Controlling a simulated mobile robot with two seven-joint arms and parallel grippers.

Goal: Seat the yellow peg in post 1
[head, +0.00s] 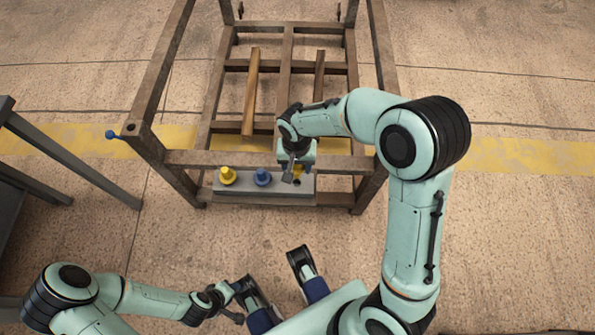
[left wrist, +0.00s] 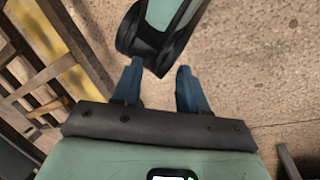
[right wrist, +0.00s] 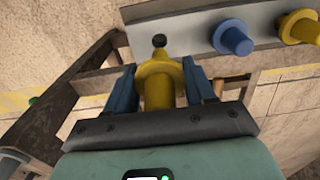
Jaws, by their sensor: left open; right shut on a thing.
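The yellow peg (right wrist: 157,88) is between the fingers of my right gripper (head: 293,174), which is shut on it. In the head view only a bit of this peg (head: 299,170) shows beside the gripper, over the right end of the grey block (head: 243,190). In the right wrist view a dark round hole (right wrist: 159,41) in the block shows just past the peg's tip; I cannot tell the gap. A second yellow peg (head: 227,175) and a blue peg (head: 262,177) stand in the block. No post is readably numbered. My left gripper (left wrist: 153,88) is open and empty.
The block sits at the near side of a brown metal frame (head: 240,160) with uprights and crossbars. A dark table (head: 70,160) stands at the left. The floor in front of the frame is clear.

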